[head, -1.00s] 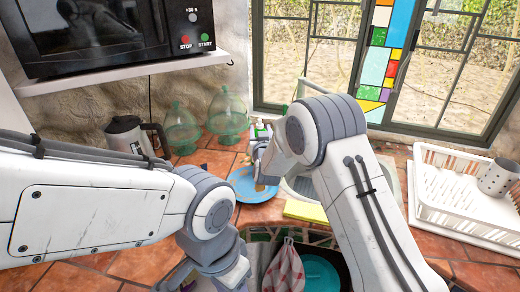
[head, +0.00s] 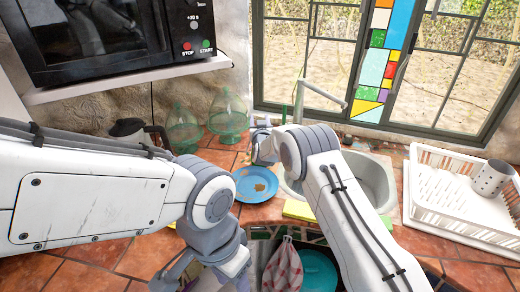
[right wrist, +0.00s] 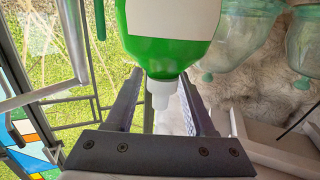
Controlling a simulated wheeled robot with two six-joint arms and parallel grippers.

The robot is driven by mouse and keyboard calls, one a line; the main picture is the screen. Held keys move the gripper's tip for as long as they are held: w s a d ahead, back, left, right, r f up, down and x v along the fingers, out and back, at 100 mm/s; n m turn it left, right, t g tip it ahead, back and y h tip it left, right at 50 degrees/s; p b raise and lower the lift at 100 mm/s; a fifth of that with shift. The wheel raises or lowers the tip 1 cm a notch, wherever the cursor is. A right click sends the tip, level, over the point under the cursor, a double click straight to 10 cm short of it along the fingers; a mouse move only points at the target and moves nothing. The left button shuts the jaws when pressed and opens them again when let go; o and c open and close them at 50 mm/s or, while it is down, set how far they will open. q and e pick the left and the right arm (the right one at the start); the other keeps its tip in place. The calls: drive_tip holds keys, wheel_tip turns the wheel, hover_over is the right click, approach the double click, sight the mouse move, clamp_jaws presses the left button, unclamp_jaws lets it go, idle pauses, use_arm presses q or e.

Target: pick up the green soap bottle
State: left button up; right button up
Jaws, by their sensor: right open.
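The green soap bottle (right wrist: 168,48) has a white label and a white nozzle. In the right wrist view it fills the top middle, with its nozzle pointing down the picture. My right gripper (right wrist: 160,88) is open, its two fingers either side of the nozzle end, and it is not closed on the bottle. In the head view my right gripper (head: 262,128) is near the wall behind the blue plate, where I cannot make the bottle out clearly. My left gripper (head: 205,274) hangs low at the bottom of the head view, partly cut off by the frame edge.
Green glass domes (head: 228,112) stand left of my right gripper. A white dish rack (head: 440,205) is at right. A yellow sponge (head: 298,210) lies at the counter edge.

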drive_tip(key=shift+w, duration=0.15)
clamp_jaws()
drive_tip(key=shift+r, duration=0.2)
drive_tip(key=shift+r, duration=0.1)
